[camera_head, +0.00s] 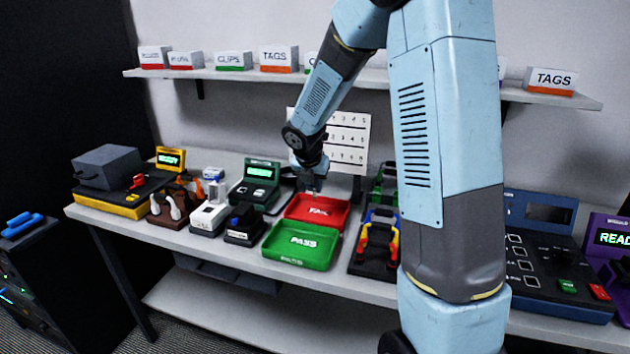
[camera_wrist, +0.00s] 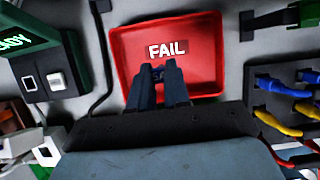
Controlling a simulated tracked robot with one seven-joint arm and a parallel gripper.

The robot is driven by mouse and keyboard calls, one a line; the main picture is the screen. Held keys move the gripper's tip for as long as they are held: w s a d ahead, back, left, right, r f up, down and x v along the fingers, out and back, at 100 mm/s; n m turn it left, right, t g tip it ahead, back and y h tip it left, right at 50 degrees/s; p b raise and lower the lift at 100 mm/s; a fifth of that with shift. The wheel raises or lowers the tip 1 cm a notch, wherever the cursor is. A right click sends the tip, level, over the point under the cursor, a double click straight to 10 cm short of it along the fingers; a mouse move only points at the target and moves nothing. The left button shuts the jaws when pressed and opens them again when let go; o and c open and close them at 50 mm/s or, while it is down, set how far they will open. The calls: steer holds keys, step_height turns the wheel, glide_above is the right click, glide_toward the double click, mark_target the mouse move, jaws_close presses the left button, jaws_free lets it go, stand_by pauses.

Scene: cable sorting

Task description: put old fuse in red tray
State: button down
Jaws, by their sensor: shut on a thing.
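The red tray (camera_head: 335,222), labelled FAIL, sits on the bench at the back of the green tray. It also fills the upper middle of the wrist view (camera_wrist: 205,65). My gripper (camera_head: 312,192) is above the back part of the red tray, pointing down. In the wrist view its fingertips (camera_wrist: 165,72) are close together over the tray, just below the FAIL label. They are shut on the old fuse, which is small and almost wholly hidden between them. I cannot tell whether it touches the tray floor.
The green PASS tray (camera_head: 300,262) stands in front of the red tray. A rack of coloured cables (camera_head: 375,262) is close on the right. A green tester (camera_head: 258,180) is on the left, with a dark cable (camera_wrist: 102,75) beside the red tray.

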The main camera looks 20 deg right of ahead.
mark_target(316, 198)
steer(key=shift+d+f, duration=0.25)
steer(key=shift+f, duration=0.45)
steer(key=shift+d+f, duration=0.2)
steer(key=shift+f, duration=0.45)
steer(key=shift+s+f, duration=0.1)
steer(key=shift+f, duration=0.95)
steer(key=shift+f, duration=0.85)
stand_by(1.1)
steer(key=shift+c, duration=2.3)
jaws_free()
steer(key=shift+r, duration=4)
